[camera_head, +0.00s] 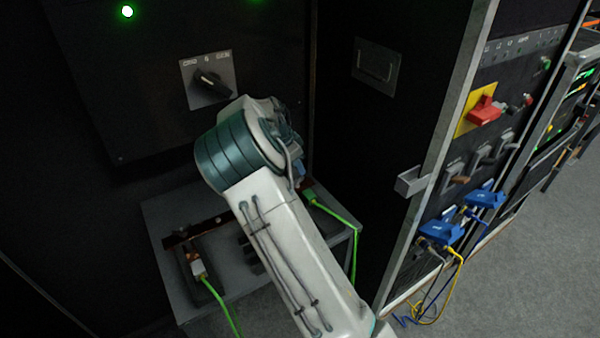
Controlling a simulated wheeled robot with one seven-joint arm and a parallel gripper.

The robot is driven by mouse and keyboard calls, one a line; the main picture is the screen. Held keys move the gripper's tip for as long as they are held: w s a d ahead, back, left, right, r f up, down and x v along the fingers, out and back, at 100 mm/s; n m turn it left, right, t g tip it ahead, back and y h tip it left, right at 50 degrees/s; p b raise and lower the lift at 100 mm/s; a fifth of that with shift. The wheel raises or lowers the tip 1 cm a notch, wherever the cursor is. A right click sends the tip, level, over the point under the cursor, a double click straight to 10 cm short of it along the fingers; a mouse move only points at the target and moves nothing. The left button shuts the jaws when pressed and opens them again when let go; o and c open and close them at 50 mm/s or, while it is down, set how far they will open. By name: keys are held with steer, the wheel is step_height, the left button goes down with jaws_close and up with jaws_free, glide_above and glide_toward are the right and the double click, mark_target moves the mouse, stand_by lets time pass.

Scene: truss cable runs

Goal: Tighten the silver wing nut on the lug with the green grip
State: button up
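A bright green cable (345,219) rises to a green grip (310,196) at the right end of a dark reddish-brown bar, just right of my arm. A second green cable (228,308) at the left ends in a white and orange piece (197,268) in front of the bar (196,230). I cannot make out the silver wing nut; it may be too small or behind my arm. My arm reaches up from the bottom over the middle of the bar. My gripper is hidden behind my wrist, so its fingers do not show.
The bar stands on a grey box (158,214) below a black panel with a rotary switch (209,82) and green lamp (127,11). At right, an open cabinet door (375,120) with a handle (410,181) stands near my arm. Blue plugs (441,231) hang beyond. Grey floor (530,270) is clear.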

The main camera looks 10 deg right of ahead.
steer(key=v, duration=0.9)
